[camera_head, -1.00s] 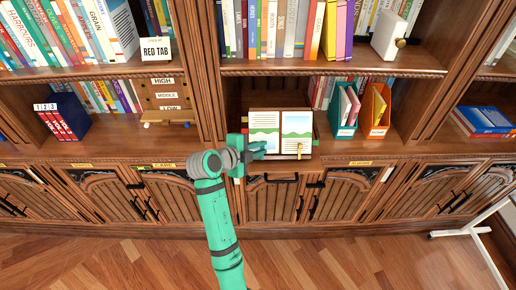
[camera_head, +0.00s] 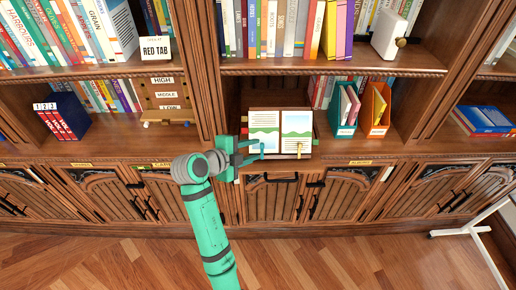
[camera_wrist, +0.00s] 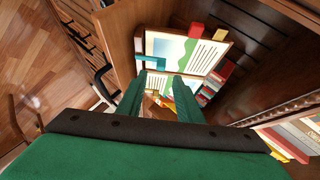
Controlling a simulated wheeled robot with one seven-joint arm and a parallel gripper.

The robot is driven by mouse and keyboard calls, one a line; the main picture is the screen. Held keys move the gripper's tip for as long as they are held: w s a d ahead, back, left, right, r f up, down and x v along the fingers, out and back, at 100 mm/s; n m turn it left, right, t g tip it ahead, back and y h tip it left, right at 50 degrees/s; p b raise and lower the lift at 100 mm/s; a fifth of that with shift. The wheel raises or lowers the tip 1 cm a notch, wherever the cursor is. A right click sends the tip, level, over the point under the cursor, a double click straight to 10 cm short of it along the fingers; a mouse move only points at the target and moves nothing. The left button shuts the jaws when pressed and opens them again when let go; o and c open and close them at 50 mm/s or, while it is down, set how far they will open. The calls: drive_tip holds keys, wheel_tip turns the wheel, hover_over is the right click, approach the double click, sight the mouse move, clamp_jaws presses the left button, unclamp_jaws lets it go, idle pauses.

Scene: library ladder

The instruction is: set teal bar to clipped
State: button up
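An open book (camera_head: 281,125) with green and blue pictures rests on a stand in the lower middle shelf bay. The teal bar (camera_head: 262,147) is at the lower edge of its left page. In the wrist view the bar (camera_wrist: 151,62) lies just beyond my fingertips, over the page edge. My gripper (camera_head: 255,149) is to the left of the bar, fingers apart and empty. The gripper also shows in the wrist view (camera_wrist: 158,74), where the gap between its fingers is clear. I cannot tell whether the fingers touch the bar.
A yellow bar (camera_head: 299,148) is at the right page's lower edge. Red tabs stick out beside the book. A teal file box (camera_head: 344,112) and an orange file box (camera_head: 376,110) stand to the right. Cabinet doors (camera_head: 270,200) run below the ledge.

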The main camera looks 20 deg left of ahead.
drive_tip(key=v, duration=0.6)
drive_tip(key=shift+s, duration=0.1)
idle(0.3)
